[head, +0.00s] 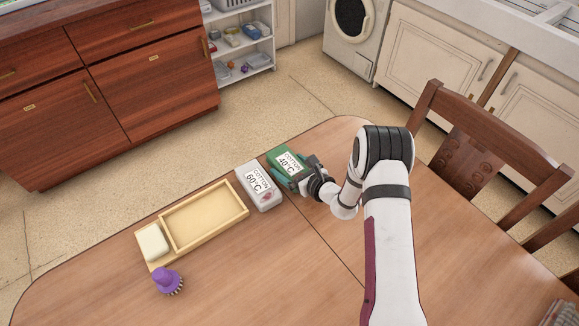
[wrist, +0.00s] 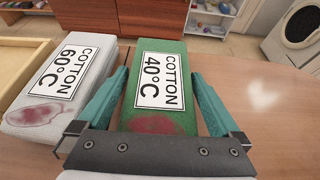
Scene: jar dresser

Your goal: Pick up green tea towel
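The green tea towel (head: 286,158) is a folded green block with a white "COTTON 40°C" label, lying on the wooden table. In the wrist view the towel (wrist: 158,90) has a reddish stain near its front end. My gripper (head: 284,172) is at the towel, with its two teal fingers (wrist: 157,95) spread, one along each long side. The left finger lies in the gap between the green towel and the grey one. A narrow gap shows on the right side; whether the fingers touch the towel is hard to tell. The gripper's crossbar hides the towel's near end.
A grey-white folded towel (head: 259,187) labelled "COTTON 60°C" lies close on the left. Further left are a wooden tray (head: 204,218), a cream soap bar (head: 153,242) and a purple brush (head: 167,281). The table right of the green towel is clear. A chair (head: 490,150) stands at right.

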